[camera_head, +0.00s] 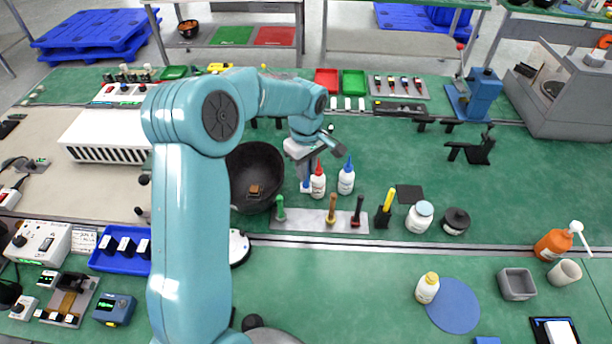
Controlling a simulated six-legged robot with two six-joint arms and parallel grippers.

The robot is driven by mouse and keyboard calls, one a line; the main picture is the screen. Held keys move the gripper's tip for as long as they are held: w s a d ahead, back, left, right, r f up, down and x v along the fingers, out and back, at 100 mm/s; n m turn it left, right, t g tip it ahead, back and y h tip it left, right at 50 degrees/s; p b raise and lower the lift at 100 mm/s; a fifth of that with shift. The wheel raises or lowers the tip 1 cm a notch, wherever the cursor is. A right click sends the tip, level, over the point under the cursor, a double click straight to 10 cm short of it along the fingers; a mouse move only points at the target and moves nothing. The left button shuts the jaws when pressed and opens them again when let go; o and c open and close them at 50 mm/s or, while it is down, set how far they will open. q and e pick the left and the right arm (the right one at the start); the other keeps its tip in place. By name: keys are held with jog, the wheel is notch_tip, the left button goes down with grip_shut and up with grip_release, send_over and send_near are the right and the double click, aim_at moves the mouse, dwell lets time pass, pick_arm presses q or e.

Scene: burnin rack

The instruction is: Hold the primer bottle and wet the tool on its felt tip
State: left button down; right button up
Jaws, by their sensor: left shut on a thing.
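My left gripper (304,172) comes down from above, just left of two white dropper bottles at the middle of the bench. It is shut on a small, mostly hidden thing with blue and white showing (306,186). I cannot tell for sure whether that is the primer bottle. The red-tipped bottle (318,184) stands upright close on its right, and the blue-tipped bottle (346,181) stands beyond that. No felt tip can be made out. Several handled tools, including a wooden-handled one (332,208), stand in a grey rack (296,222) in front. My right gripper is not in view.
A black bowl (238,190) is left of the gripper. A yellow-handled tool (387,205), a white jar (419,217) and a dark jar (456,221) stand to the right. A yellow-capped bottle (428,288) is beside a blue round mat (456,308). The green bench right of centre is mostly clear.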

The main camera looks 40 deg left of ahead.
pick_arm(q)
jog(key=shift+r, duration=2.3)
